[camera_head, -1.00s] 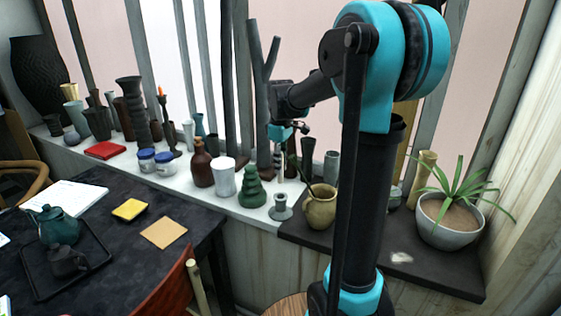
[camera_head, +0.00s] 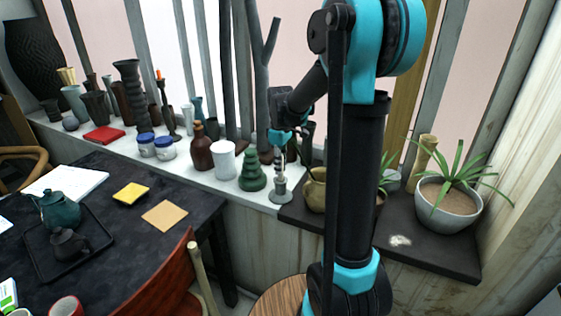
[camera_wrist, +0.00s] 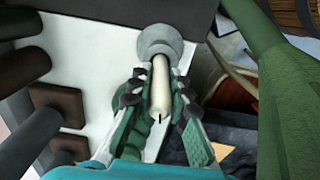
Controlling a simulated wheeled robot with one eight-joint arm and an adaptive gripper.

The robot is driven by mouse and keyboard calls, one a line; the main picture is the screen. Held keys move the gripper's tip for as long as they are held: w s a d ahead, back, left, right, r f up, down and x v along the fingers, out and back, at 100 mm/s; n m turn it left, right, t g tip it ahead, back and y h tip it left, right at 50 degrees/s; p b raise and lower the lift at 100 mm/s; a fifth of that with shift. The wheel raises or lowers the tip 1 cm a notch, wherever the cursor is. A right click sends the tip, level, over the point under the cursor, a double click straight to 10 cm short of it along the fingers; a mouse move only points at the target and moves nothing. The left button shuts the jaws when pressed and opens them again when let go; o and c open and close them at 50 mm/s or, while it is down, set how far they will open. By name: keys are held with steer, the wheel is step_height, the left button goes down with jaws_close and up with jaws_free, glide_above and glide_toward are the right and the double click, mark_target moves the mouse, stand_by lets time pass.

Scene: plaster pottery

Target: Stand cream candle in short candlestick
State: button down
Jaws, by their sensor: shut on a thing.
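The cream candle (camera_wrist: 160,92) is held between the fingers of my gripper (camera_wrist: 158,86), wick end towards the wrist camera. In the head view my gripper (camera_head: 281,153) points down, right above the short grey candlestick (camera_head: 281,189). In the wrist view the candlestick (camera_wrist: 174,44) shows as a pale round shape at the candle's far end. The candle lines up with its middle. I cannot tell whether the candle's lower end is inside the socket, as the candle itself hides it.
A green stacked vase (camera_head: 252,171) stands close left of the candlestick, and a tan jug (camera_head: 315,190) close right. The dark posts (camera_wrist: 30,140) rise behind. The sill's front edge is near.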

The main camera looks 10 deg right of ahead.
steer(key=shift+f, duration=1.7)
steer(key=c, duration=1.4)
jaws_free()
steer(key=shift+o, duration=0.2)
step_height(320, 180, up, 12)
steer(key=shift+s+a, duration=0.1)
